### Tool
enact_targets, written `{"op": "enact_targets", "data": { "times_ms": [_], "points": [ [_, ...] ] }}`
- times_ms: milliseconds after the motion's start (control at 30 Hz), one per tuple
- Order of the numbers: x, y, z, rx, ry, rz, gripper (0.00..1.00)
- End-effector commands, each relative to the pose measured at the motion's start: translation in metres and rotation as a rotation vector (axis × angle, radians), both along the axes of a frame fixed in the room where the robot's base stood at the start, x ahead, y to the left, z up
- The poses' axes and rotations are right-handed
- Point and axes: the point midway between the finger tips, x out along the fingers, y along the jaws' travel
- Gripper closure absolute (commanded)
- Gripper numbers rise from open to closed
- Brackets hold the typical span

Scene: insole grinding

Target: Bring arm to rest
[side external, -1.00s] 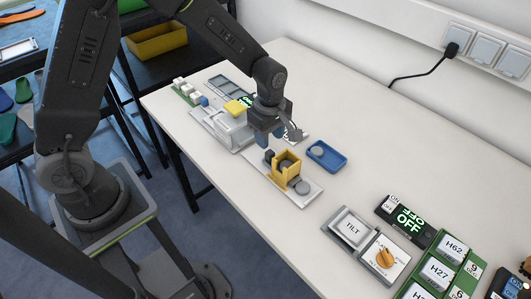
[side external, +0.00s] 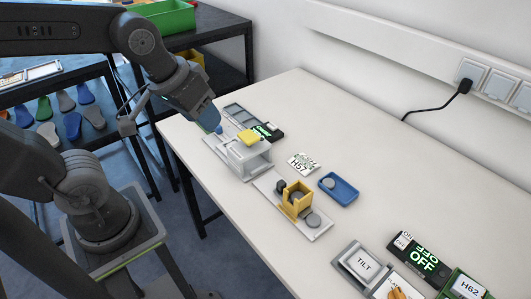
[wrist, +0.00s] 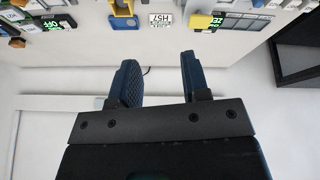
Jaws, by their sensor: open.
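My gripper (wrist: 158,75) is open in the wrist view, with its two blue fingers apart and nothing between them. In the side external view my gripper (side external: 214,124) is raised at the table's left edge, by the grey fixture with the yellow block (side external: 248,137) on top. My arm is folded back toward its base. The white table (side external: 370,140) shows below and to the right of my gripper. Whether the fingertips clear the fixture is hard to tell.
A yellow holder (side external: 297,200), a blue tray (side external: 338,189) and a white H57 card (side external: 302,163) lie on the table. A TILT button (side external: 361,264) and an OFF display (side external: 424,257) are at the front right. A dark rack with a green bin (side external: 163,16) stands behind.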

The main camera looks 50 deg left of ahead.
Motion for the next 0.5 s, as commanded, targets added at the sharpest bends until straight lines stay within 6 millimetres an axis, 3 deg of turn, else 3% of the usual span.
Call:
{"op": "enact_targets", "data": {
  "times_ms": [200, 500],
  "points": [
    [-0.025, 0.003, 0.005, 0.082, -0.056, -0.155, 0.57],
    [-0.028, 0.003, 0.005, 0.092, -0.06, -0.175, 0.57]
  ]
}}
